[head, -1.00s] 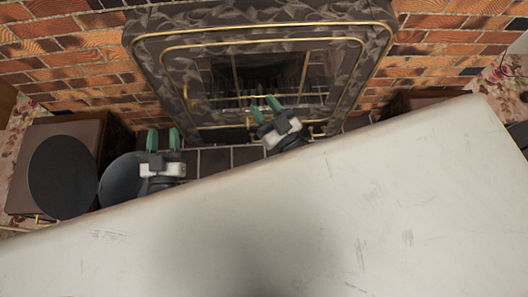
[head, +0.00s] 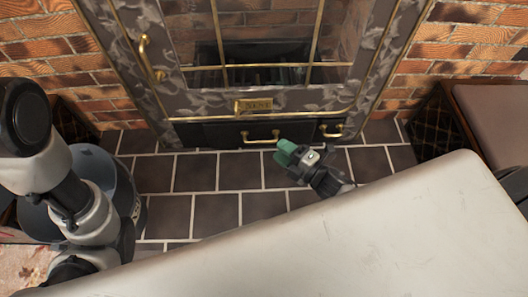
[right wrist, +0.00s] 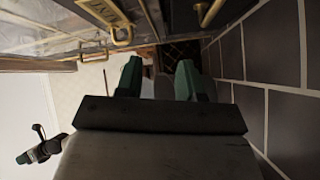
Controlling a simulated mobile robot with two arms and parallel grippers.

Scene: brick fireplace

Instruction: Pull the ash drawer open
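The ash drawer (head: 215,133) is the black panel low under the fireplace glass, and it looks closed. Brass handles sit along this strip: a left one (head: 260,137) and a right one (head: 331,131). Brass handles also show in the right wrist view (right wrist: 122,36). My right gripper (head: 283,150) is low before the drawer, pointing left, just below the left handle. In the right wrist view its teal fingers (right wrist: 158,72) are apart with nothing between them; contact with the handle does not show. My left gripper (right wrist: 26,158) seems to show small at lower left there; its opening is unclear.
A dark bucket (head: 128,184) stands at the left, partly behind my left arm. A brown box (head: 490,110) stands at the right. A brass handle (head: 145,58) juts from the stove door.

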